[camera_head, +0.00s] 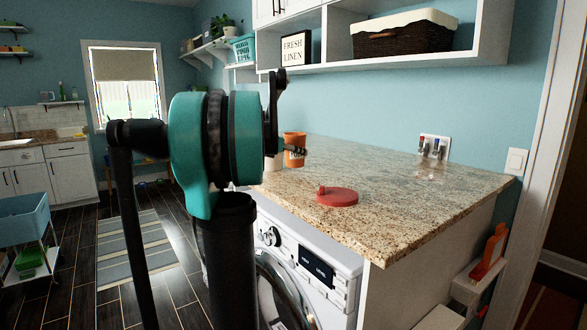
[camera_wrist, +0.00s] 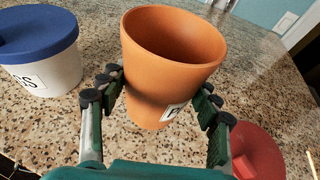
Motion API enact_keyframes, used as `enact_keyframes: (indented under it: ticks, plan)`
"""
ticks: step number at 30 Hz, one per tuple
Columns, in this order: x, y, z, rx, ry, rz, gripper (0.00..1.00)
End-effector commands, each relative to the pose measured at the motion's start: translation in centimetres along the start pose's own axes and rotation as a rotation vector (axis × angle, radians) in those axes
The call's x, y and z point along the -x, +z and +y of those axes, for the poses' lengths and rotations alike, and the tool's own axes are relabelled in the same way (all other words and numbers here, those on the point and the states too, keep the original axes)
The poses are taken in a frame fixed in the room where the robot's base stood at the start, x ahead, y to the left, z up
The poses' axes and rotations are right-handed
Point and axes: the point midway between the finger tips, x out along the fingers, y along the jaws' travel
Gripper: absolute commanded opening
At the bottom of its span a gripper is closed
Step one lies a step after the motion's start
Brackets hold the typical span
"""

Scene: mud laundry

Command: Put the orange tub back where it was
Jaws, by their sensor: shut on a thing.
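The orange tub (camera_wrist: 160,85) is an open-topped, tapered pot with a white label low on its side. My gripper (camera_wrist: 162,90) is shut on it, with a finger on each side. The tub looks upright over the granite counter; I cannot tell whether its base touches the surface. In the head view the tub (camera_head: 294,148) shows behind my arm, over the counter's far left part, with part of the gripper (camera_head: 296,151) beside it. A red lid (camera_head: 337,196) with a knob lies on the counter; it also shows in the wrist view (camera_wrist: 258,152), right of the gripper.
The granite counter (camera_head: 420,190) is mostly clear on the right. A white tub with a blue lid (camera_wrist: 42,50) stands left of the orange tub. A washing machine (camera_head: 318,275) is below the counter. Shelves with a wicker basket (camera_head: 405,38) and a sign (camera_head: 296,49) hang above.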

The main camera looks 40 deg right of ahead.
Motion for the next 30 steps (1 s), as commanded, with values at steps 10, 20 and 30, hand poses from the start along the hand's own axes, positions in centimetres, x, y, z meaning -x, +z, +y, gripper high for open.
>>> enact_keyframes:
  ticks: [10,20,30]
  plan:
    - [-1.1,-2.9,0.0,0.0,0.0,0.0,0.21]
    - [-2.1,-5.8,0.0,0.0,0.0,0.0,0.21]
    - [-2.2,-6.0,0.0,0.0,0.0,0.0,0.71]
